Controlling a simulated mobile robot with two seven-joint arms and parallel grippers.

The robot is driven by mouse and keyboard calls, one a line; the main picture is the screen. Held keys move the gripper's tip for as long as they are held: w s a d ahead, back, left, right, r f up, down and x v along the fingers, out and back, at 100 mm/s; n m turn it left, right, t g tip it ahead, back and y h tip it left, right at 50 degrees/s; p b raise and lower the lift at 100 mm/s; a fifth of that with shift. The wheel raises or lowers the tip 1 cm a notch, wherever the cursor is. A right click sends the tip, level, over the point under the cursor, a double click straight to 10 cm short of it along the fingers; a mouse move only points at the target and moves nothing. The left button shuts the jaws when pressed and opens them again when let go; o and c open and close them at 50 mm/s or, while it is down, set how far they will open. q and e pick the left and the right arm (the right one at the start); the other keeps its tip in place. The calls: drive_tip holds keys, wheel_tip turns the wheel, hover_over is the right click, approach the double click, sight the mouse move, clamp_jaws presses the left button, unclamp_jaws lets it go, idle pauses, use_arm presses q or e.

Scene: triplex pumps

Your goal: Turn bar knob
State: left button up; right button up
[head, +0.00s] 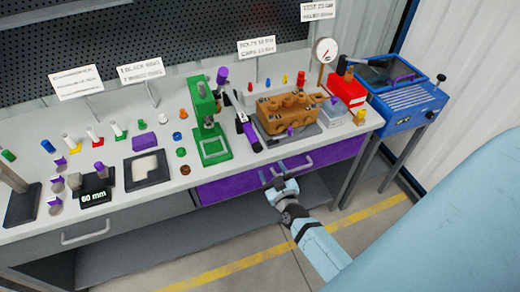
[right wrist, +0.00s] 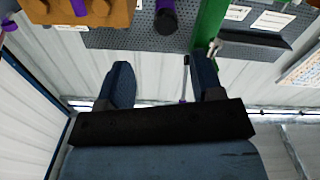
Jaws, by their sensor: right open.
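No part is clearly marked as the bar knob. A blue machine (head: 405,108) with a slatted front stands at the right, with a black knob (head: 441,78) on a short stem at its right corner and a small dark knob (head: 429,115) low on its front. My right gripper (head: 273,170) is open and empty in front of the purple drawer (head: 225,186), close to its handle. It is well left of the blue machine. In the right wrist view both fingers stand apart with nothing gripped between them (right wrist: 163,62). My left gripper is out of view.
The bench holds a brown pump block (head: 290,112), a green press (head: 212,140), a red box (head: 347,90), a dial gauge (head: 325,50) and several small coloured parts. A grey drawer (head: 95,228) is at the left. The floor in front is clear.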

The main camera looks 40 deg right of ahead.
sight(259, 151)
drive_tip(key=x, duration=0.6)
drive_tip(key=p+x, duration=0.1)
drive_tip(key=x, duration=0.3)
drive_tip(key=shift+w+a, duration=0.2)
drive_tip(key=shift+a, duration=0.15)
drive_tip(key=c, duration=0.9)
